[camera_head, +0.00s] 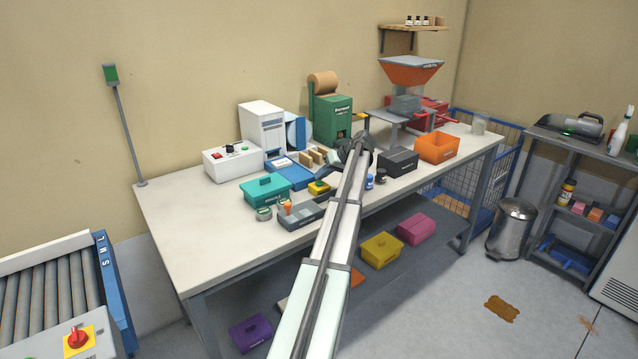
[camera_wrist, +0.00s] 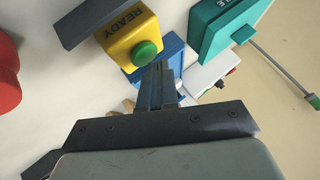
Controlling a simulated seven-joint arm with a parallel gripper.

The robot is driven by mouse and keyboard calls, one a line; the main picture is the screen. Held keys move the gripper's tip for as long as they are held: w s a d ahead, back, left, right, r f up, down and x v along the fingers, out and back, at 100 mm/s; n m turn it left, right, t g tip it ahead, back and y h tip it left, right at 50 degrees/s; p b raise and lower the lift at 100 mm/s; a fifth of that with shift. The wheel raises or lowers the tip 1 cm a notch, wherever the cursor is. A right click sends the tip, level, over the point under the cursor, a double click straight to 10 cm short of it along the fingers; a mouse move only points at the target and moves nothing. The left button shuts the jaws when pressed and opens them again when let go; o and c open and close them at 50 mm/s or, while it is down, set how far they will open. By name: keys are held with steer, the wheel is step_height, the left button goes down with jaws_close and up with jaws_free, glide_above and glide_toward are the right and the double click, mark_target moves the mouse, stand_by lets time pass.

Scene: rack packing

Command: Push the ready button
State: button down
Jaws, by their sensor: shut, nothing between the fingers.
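The ready button is a green round button (camera_wrist: 146,52) on a yellow box marked READY (camera_wrist: 122,30). In the head view the yellow box (camera_head: 319,188) stands on the workbench, between the teal box and the grey tray. My gripper (camera_wrist: 158,72) is shut and empty in the wrist view. Its fingertips appear just below and right of the green button in that picture. A gap shows between them, and I cannot tell how far apart they are in depth. In the head view my arm partly hides the bench near the yellow box, and my fingertips are hard to make out.
A teal box (camera_head: 265,190) stands left of the yellow box, with a grey tray (camera_head: 299,217) in front. A blue tray (camera_head: 290,172) is behind. A black box (camera_head: 398,162) and an orange bin (camera_head: 437,147) are to the right. The bench's left end (camera_head: 195,225) is clear.

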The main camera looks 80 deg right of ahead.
mark_target(322, 182)
steer(key=shift+f, duration=0.2)
stand_by(0.3)
steer(key=shift+f, duration=0.25)
steer(key=shift+r, duration=0.1)
stand_by(0.3)
steer(key=shift+r, duration=0.3)
steer(key=shift+r, duration=3.05)
